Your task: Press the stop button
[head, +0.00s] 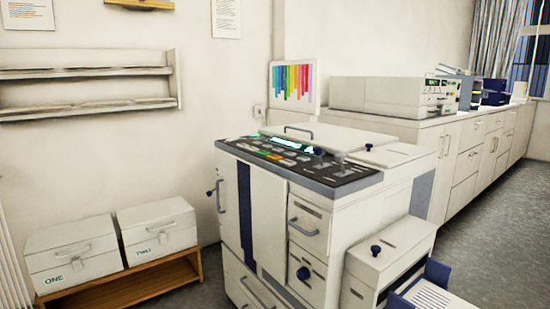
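A large white machine, a copier or printer (265,215), stands in the middle of the head view. Its dark control panel (345,180) runs along the top front edge. The panel carries a lit display (299,145) and several small keys, some pale, some green and one orange-looking at the left. The labels are too small to read, so I cannot tell which key is the stop button. My gripper is not in view.
Boxes marked ONE (75,262) and TWO (160,232) sit on a low wooden bench (130,290) at left. A blue-edged tray (432,285) juts out at lower right. A long counter (465,150) runs along the back right. Grey floor (500,215) is clear at right.

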